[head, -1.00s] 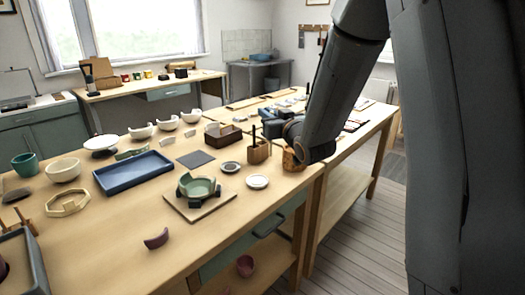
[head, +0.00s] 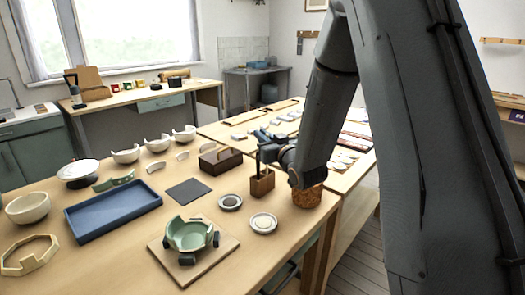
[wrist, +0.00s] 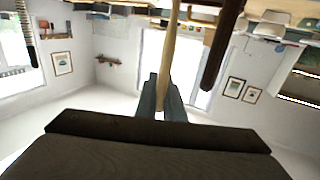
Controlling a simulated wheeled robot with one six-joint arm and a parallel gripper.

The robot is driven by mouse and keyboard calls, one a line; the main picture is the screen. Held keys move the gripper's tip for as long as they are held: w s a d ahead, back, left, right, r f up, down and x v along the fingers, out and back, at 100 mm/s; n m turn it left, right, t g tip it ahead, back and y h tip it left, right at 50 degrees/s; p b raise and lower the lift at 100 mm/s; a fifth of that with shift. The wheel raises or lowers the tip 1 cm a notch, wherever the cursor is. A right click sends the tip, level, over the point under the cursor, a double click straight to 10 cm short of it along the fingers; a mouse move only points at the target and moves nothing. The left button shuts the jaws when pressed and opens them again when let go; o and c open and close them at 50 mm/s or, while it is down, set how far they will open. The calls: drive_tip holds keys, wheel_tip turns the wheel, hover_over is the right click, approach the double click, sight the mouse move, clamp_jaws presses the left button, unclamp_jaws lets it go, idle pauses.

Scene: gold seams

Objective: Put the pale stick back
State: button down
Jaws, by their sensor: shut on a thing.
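The pale stick (wrist: 171,45) is in the wrist view, held between the two grey fingers of my gripper (wrist: 161,85), which are shut on it. Its far end runs out of the top of the picture. A dark stick (wrist: 222,45) shows just right of it, apart from it. In the head view a small wooden holder (head: 262,184) stands on the table with a dark stick (head: 258,160) upright in it. My wrist is just right of and above this holder. I cannot make out the pale stick in the head view.
A cork-coloured pot (head: 308,195) stands right under my wrist. Two small dishes, the nearer one white (head: 263,222), lie in front of the holder. A clamped green bowl (head: 188,234) sits on a board. A dark brown box (head: 220,160) and a blue tray (head: 115,208) are left.

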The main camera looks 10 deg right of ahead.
drive_tip(key=shift+f, duration=2.1)
drive_tip(key=shift+a+f, duration=0.1)
drive_tip(key=shift+f, duration=0.05)
drive_tip(key=c, duration=2.3)
unclamp_jaws()
drive_tip(key=shift+o, duration=0.7)
drive_tip(key=b+v, duration=0.1)
drive_tip(key=v, duration=1.1)
drive_tip(key=shift+b, duration=0.3)
